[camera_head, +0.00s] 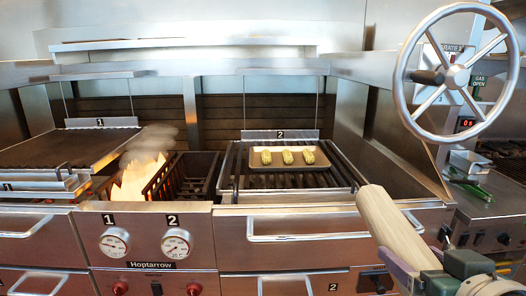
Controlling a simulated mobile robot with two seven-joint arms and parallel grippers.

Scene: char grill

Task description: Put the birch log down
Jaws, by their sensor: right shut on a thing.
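The birch log (391,223) is a pale, smooth cylinder at the lower right, tilted, with its upper end pointing up and left. My right gripper (418,271) is shut on the log's lower end at the bottom right. The log shows in front of the right part of the grill front and hides some of it. Whether it touches anything besides the gripper I cannot tell. My left gripper is not in view.
Flames (139,178) burn in the middle firebox beside a black metal basket (182,180). Grill grate 2 (340,168) carries a tray (270,167) with several corn-like pieces. Grate 1 (60,150) looks empty. A large handwheel (404,72) stands at the upper right.

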